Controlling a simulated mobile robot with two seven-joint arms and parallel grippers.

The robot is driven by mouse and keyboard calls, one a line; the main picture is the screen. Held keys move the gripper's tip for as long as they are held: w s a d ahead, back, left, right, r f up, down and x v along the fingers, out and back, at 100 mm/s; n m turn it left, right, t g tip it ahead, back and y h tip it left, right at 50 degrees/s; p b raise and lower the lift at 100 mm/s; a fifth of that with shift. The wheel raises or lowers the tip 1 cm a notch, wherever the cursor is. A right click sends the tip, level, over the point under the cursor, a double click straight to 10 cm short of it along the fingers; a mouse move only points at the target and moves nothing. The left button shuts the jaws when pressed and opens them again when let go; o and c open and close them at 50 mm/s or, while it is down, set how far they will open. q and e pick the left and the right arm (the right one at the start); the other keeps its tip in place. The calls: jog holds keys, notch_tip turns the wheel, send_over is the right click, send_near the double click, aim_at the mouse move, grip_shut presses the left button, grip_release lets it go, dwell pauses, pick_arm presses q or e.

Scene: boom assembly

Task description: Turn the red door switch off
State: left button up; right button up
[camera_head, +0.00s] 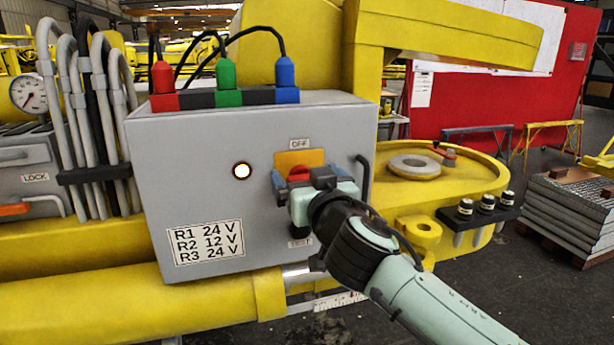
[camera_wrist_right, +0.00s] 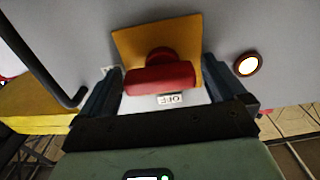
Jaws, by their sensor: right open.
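The red door switch (camera_head: 299,173) sits on an orange-yellow plate (camera_head: 290,158) on the front of a grey box (camera_head: 200,145). An OFF label (camera_head: 300,144) is above the plate. My right gripper (camera_head: 306,177) is at the switch and hides its lower part. In the right wrist view, the red switch handle (camera_wrist_right: 160,78) lies crosswise between the open blue fingers of the right gripper (camera_wrist_right: 162,85), with a gap on each side. The OFF label (camera_wrist_right: 170,99) shows near the handle there. My left gripper is not in view.
A lit white lamp (camera_head: 242,170) is left of the switch. A dark door handle (camera_head: 364,178) is right of it, close to my gripper. Red, green and blue plugs (camera_head: 225,75) with cables stand on the box. Yellow boom parts (camera_head: 130,300) surround it.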

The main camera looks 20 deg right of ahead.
jog(key=c, duration=1)
jog(key=shift+o, duration=0.2)
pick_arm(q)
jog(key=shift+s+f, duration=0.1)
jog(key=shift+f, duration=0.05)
pick_arm(e)
jog(key=shift+n, duration=0.4)
jog(key=n, duration=0.2)
jog(key=shift+a+n+b, duration=0.1)
jog(key=shift+n+b, duration=0.3)
jog(key=n, duration=0.4)
jog(key=shift+a+n, duration=0.15)
jog(key=shift+n, duration=0.15)
jog(key=n, duration=0.4)
jog(key=shift+a+r, duration=0.1)
pick_arm(q)
jog(key=shift+p, duration=0.35)
pick_arm(e)
jog(key=n, duration=0.5)
jog(key=shift+a, duration=0.1)
jog(key=shift+n, duration=0.5)
